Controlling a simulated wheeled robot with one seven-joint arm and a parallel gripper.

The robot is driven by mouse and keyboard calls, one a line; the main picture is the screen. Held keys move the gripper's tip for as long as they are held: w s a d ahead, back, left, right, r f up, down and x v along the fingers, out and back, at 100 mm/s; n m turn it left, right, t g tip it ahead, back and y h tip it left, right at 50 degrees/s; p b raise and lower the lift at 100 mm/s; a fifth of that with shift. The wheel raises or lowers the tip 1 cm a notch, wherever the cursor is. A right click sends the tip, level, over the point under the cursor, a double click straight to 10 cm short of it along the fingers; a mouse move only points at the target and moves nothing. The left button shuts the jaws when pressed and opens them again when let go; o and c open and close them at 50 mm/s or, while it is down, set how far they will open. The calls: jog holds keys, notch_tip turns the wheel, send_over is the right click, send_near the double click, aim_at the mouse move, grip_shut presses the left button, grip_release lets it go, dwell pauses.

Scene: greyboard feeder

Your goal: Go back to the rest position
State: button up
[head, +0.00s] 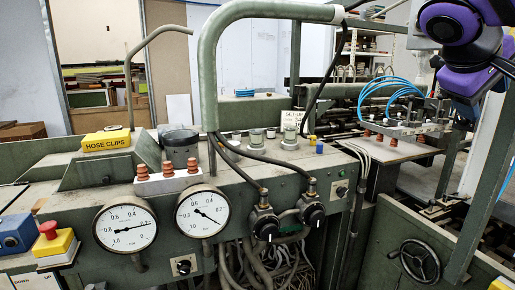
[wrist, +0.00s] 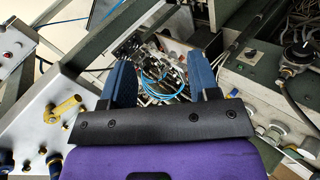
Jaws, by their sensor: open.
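My gripper (wrist: 163,82) shows in the wrist view as two blue fingers spread wide apart on a black mount, with nothing between them. Beyond the fingers lie blue hoses and machine parts, apart from them as far as I can tell. In the head view my purple and black arm is at the top right corner, and the gripper's fingers cannot be made out there.
A bent green pipe (head: 207,70) rises centrally. Blue hoses (head: 392,84) arch at the right.

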jog(key=s+a+f+m+y, duration=0.1)
jog(key=s+a+f+y, duration=0.2)
jog(key=s+f, duration=0.3)
jog(key=s+a+f+m+t+y, duration=0.1)
jog(key=s+a+f+y, duration=0.3)
jog(key=s+f+y, duration=0.2)
jog(key=shift+f, duration=1.1)
dwell(0.5)
